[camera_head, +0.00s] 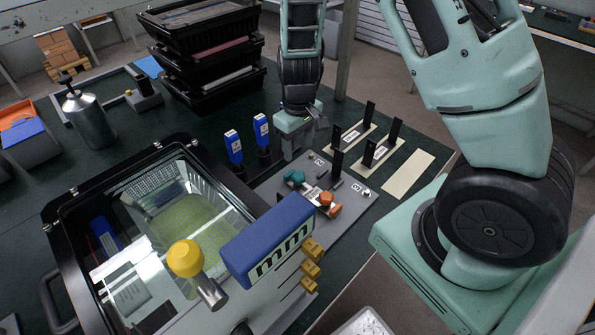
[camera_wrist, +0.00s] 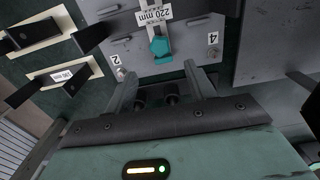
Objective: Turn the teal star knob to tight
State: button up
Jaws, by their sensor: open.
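The teal star knob (camera_head: 295,177) sits on a grey fixture plate (camera_head: 345,212) on the dark green bench. In the wrist view the teal knob (camera_wrist: 161,48) stands just beyond my fingertips, below a "220 mm" label. My gripper (camera_head: 301,147) is above the plate's back edge, behind the knob in the head view. In the wrist view my gripper (camera_wrist: 160,72) has its two fingers apart with nothing between them. The knob is roughly centred between them and appears clear of both. I cannot tell from its looks how tight it is.
An orange knob (camera_head: 326,198) is on the same plate. Blue-topped posts (camera_head: 234,147) stand left of my gripper, and black uprights on pale strips (camera_head: 380,151) stand right. A glass-topped housing (camera_head: 185,215) with a blue "mm" block (camera_head: 267,240) fills the front. Black trays (camera_head: 208,50) are stacked behind.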

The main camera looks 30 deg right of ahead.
aim_at(298, 175)
notch_tip(298, 175, down, 10)
dwell(0.4)
jog(key=c, duration=1)
